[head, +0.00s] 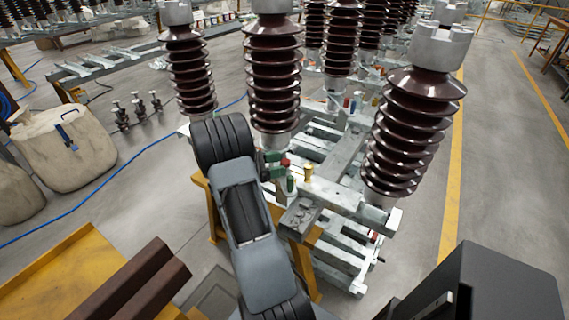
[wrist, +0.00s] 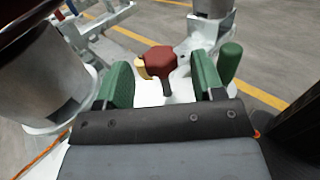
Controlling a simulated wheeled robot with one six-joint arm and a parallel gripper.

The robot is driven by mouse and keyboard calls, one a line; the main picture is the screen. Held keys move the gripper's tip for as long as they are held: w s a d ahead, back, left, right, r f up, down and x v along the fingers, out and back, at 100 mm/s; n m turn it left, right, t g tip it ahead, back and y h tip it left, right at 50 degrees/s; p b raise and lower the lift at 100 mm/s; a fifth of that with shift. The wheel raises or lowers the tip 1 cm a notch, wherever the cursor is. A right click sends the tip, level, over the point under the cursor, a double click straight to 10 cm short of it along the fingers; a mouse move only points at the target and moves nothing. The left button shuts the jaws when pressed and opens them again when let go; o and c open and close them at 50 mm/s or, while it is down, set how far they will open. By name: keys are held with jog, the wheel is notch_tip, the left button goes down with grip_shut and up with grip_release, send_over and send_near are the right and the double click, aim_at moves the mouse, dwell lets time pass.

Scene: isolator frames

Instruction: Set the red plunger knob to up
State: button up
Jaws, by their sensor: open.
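The red plunger knob (wrist: 160,59) shows in the wrist view, between and just past the tips of my gripper's two green fingers (wrist: 161,70). A short dark part shows below it. In the head view the red knob (head: 286,162) is small, right at the end of my open gripper (head: 279,165). Its height setting cannot be told from these frames.
A yellow knob (head: 308,172) and a green knob (head: 291,184) stand close by on the steel frame (head: 335,195). In the wrist view, the green knob (wrist: 230,62) is just right of the right finger. Tall brown ribbed insulators (head: 272,80) rise around this spot.

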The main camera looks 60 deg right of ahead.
jog(key=v, duration=1.1)
jog(key=shift+b, duration=0.45)
